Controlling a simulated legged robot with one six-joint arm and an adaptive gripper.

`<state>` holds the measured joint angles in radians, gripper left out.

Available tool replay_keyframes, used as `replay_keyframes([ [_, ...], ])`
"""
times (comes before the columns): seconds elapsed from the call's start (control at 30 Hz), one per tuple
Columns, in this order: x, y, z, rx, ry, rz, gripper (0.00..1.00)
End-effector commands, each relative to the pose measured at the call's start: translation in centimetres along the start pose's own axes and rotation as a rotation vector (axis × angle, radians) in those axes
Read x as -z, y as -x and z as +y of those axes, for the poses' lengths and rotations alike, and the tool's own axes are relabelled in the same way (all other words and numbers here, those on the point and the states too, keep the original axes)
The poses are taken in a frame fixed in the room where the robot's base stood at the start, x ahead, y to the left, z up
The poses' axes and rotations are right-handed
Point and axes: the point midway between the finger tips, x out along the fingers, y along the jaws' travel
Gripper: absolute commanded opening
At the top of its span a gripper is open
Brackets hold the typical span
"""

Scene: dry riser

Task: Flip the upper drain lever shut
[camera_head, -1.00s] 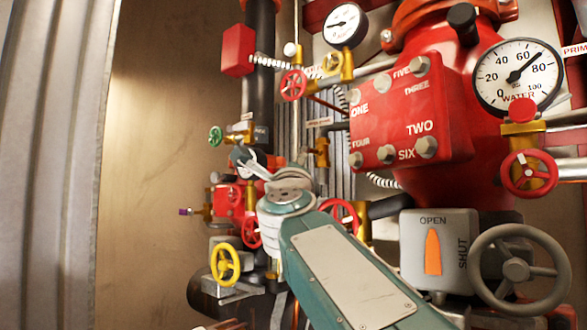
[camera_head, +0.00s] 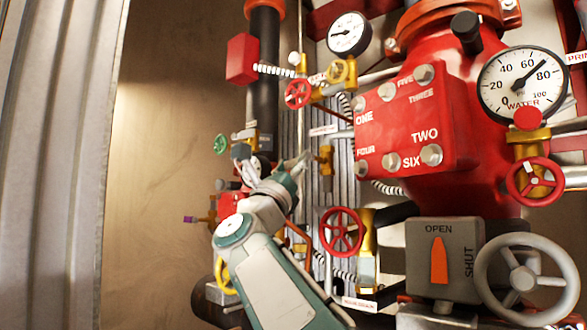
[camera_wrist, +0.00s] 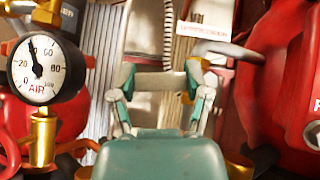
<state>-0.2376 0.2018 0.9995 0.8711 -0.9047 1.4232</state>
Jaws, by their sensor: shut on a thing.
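In the head view my gripper (camera_head: 272,160) is left of a small brass valve (camera_head: 325,162), below a label. The fingers stand apart, with a gap showing between them. My gripper is shut on the lever, though the exact contact is hard to see.
An air gauge (camera_wrist: 38,70) on a brass fitting stands close on the left in the wrist view. The red valve body (camera_wrist: 285,75) is close on the right. A red handwheel (camera_head: 342,232) is near my arm. The bare wall (camera_head: 165,130) at the left is clear.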

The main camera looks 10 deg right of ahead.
Motion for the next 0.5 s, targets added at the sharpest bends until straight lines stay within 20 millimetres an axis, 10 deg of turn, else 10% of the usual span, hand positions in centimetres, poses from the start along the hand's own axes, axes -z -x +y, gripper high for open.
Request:
replay_keyframes([
  [0.5,-0.3,-0.49,0.35,0.132,-0.14,0.004,0.14],
])
